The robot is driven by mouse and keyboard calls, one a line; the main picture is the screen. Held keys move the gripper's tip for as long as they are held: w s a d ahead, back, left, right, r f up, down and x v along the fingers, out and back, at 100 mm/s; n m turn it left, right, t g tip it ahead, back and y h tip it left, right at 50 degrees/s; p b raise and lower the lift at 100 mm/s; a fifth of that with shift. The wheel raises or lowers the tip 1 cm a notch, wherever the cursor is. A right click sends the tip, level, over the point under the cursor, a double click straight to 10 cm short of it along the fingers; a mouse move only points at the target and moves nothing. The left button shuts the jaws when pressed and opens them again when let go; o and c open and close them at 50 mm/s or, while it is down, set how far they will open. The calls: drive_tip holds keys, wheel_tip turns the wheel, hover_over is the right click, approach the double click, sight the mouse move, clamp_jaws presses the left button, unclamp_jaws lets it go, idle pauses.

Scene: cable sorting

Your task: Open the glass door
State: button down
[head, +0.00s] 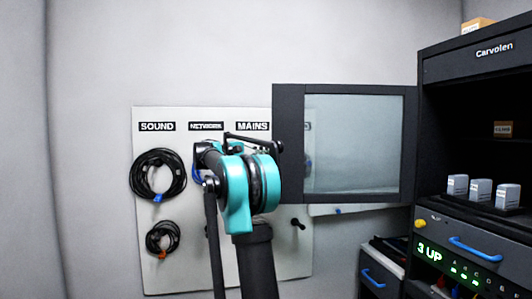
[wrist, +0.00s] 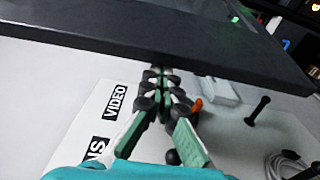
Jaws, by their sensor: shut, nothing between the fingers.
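The glass door (head: 360,148) has a dark frame around a pale pane. It stands swung out from the open rack, its right edge at the rack's left side and its free edge to the left. In the wrist view its dark frame (wrist: 190,42) crosses the top as a slanted slab. My gripper (wrist: 160,72) is shut and empty, its fingertips at the slab's lower edge; I cannot tell whether they touch. In the head view my arm reaches the door's left frame, and the gripper's fingers are hidden.
The black rack (head: 475,75) holds several white boxes (head: 480,191) on a shelf, above a drawer with a blue handle (head: 475,249). A white pegboard (head: 210,275) with SOUND, NETWORK and MAINS labels and coiled black cables (head: 158,176) hangs behind my arm. Bare wall lies left.

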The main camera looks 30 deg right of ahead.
drive_tip(key=s+a+n+t, duration=0.2)
drive_tip(key=s+a+t, duration=0.1)
drive_tip(key=s, duration=0.8)
drive_tip(key=shift+a, duration=0.75)
drive_tip(key=shift+w, duration=0.1)
drive_tip(key=w+a, duration=0.2)
drive_tip(key=a, duration=0.7)
drive_tip(key=shift+w, duration=0.3)
